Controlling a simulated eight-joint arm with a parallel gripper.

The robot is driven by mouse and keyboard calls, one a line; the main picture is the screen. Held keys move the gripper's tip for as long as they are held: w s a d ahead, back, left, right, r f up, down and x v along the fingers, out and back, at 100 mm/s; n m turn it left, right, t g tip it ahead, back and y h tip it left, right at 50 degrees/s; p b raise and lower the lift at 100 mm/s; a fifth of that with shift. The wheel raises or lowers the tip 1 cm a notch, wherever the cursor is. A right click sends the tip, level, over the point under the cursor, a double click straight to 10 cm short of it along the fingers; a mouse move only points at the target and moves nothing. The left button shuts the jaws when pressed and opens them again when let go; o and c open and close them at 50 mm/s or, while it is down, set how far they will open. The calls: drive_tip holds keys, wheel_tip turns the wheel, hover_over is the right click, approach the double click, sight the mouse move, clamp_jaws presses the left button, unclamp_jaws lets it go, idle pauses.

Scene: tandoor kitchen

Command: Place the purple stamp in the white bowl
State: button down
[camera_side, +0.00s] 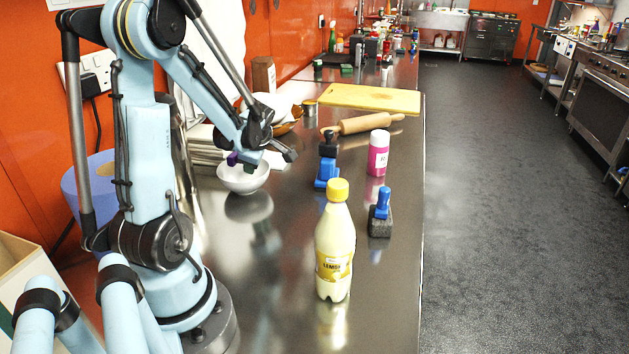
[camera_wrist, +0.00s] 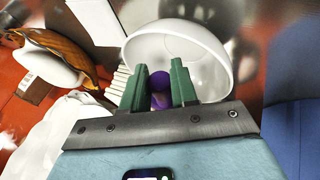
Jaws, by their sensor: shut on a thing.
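The white bowl (camera_side: 243,182) stands on the steel counter to the right of my arm's base. My gripper (camera_side: 243,163) is low over the bowl's opening and hides part of its rim. A small piece of the purple stamp (camera_side: 232,158) shows at the gripper's fingers. In the wrist view my gripper (camera_wrist: 160,72) has its green fingers on either side of the purple stamp (camera_wrist: 160,86), shut on it. The white bowl (camera_wrist: 210,50) opens just beyond the fingertips there. The stamp's lower end is hidden, so I cannot tell whether it touches the bowl.
A rolling pin (camera_side: 362,125) and cutting board (camera_side: 370,98) lie farther back. The counter just in front of the bowl is clear.

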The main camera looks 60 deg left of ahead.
drive_tip(key=shift+f, duration=1)
drive_tip(key=c, duration=0.8)
unclamp_jaws()
drive_tip(key=shift+r, duration=0.1)
drive_tip(key=shift+r, duration=3.45)
drive_tip(key=shift+f, duration=1.45)
